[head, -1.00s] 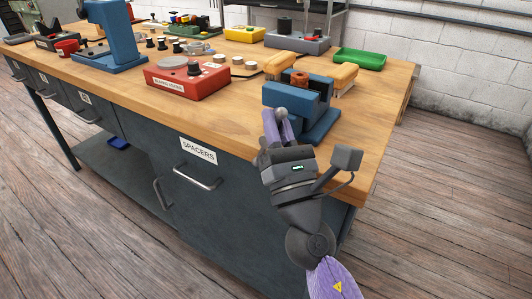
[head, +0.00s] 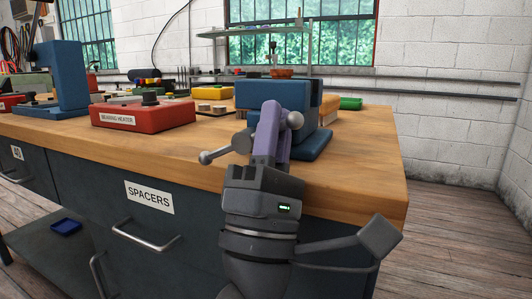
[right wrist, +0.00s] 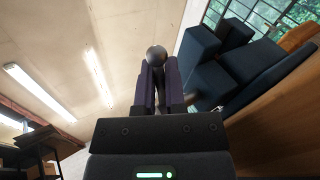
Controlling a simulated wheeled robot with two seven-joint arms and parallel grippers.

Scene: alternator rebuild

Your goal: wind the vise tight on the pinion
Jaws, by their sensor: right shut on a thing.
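The blue vise (head: 272,94) stands on the right end of the wooden bench. It also shows in the right wrist view (right wrist: 205,88). Its grey handle bar has a ball at each end, with the left ball (head: 205,157) lower than the right one in the head view. My right gripper (head: 272,112), with purple fingers, is at the front of the vise and shut on the handle. One handle ball (right wrist: 157,55) shows between its fingertips in the right wrist view. The vise front hides the space between its jaws, so I cannot clearly see the pinion. My left gripper is out of view.
A red bearing heater (head: 143,116) sits left of the vise, with a blue press (head: 62,78) farther left. The bench's front right corner (head: 385,180) is clear.

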